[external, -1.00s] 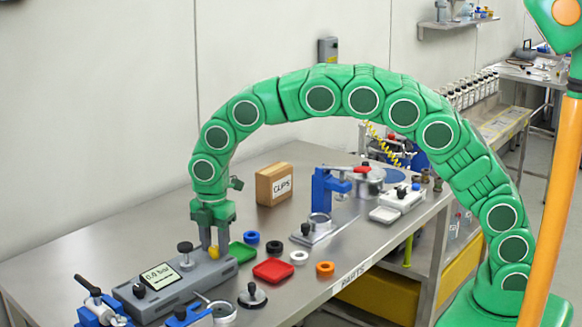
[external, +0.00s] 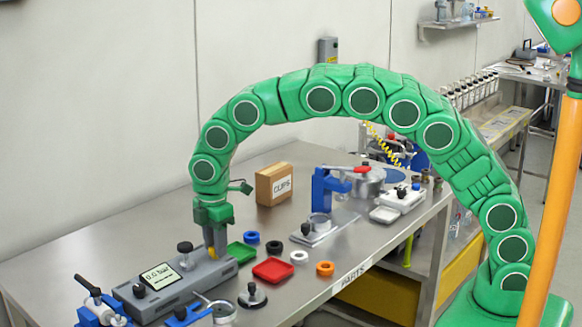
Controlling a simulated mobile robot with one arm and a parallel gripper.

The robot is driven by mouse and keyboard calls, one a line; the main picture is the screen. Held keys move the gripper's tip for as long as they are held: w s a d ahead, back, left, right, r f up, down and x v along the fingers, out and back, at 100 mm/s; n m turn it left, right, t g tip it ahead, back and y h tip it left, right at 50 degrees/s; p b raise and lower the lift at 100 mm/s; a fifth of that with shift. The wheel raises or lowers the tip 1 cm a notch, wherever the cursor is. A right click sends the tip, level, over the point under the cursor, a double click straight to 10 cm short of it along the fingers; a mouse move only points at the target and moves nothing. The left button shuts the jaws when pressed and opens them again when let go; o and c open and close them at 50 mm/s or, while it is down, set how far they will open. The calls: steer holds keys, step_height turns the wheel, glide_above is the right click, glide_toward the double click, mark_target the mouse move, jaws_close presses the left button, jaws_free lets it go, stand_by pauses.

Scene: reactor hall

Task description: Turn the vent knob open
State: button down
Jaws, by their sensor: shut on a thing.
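A grey control box (external: 190,281) sits on the steel table's front left part. Its small display (external: 161,275) reads 0.0 bar. My gripper (external: 213,247) points straight down over the right end and is shut on the yellow knob, whose upper part is partly hidden by the fingers. Which knob is the vent knob cannot be read from a label.
A green tray (external: 242,256), a red tray (external: 273,270) and several coloured rings, such as an orange ring (external: 325,268), lie close to the right. Blue clamps (external: 187,316) stand in front.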

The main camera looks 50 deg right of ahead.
steer(key=m, duration=0.5)
steer(key=shift+s+m, duration=0.1)
steer(key=shift+m, duration=0.2)
steer(key=m, duration=1)
steer(key=shift+s+a+m, duration=0.1)
steer(key=shift+m, duration=0.3)
steer(key=m, duration=0.5)
steer(key=shift+a+m, duration=0.15)
steer(key=shift+m, duration=0.25)
steer(key=c, duration=0.8)
jaws_free()
steer(key=shift+r, duration=0.15)
